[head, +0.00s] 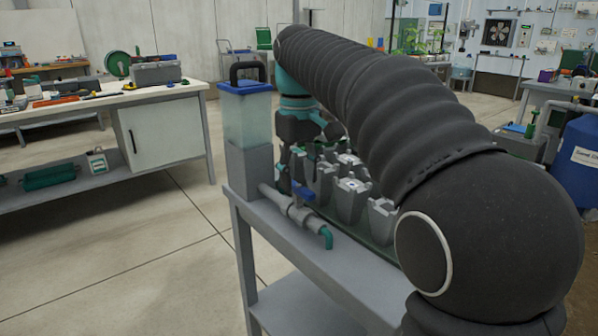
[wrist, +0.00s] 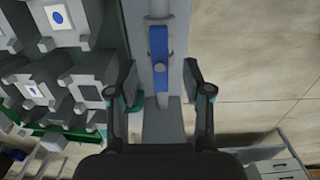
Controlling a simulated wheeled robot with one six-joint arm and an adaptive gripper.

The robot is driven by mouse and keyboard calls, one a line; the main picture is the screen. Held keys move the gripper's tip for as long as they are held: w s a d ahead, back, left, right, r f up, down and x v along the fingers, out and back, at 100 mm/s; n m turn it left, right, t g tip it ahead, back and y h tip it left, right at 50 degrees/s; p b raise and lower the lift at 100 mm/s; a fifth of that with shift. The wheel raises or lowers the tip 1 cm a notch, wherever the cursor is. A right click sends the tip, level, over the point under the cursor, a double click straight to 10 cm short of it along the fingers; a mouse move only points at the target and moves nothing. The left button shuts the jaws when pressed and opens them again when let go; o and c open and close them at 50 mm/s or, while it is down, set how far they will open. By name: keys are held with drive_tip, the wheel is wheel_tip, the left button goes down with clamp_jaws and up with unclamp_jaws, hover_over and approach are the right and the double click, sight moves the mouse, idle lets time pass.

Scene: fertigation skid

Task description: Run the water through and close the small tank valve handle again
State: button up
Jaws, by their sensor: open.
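The small tank (head: 247,122) is a pale translucent box with a blue lid and a dark carrying handle, standing at the near left end of the grey bench. A grey pipe (head: 272,200) leads from its base to a teal downturned spout (head: 327,238). The blue tank valve handle (head: 302,191) sits on this pipe and appears to lie along it. In the wrist view the blue handle (wrist: 159,48) lies between the two fingers of my gripper (wrist: 160,86), which are apart with a gap on each side. No water stream is visible at the spout.
Several grey pots or blocks (head: 350,196) stand in a green tray close beside the pipe; they also show left in the wrist view (wrist: 78,68). A workbench (head: 150,95) is at left, a blue drum (head: 580,165) at right.

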sight(299, 187)
drive_tip(key=shift+f+b, duration=0.85)
drive_tip(key=shift+f, duration=0.95)
drive_tip(key=shift+c, duration=0.2)
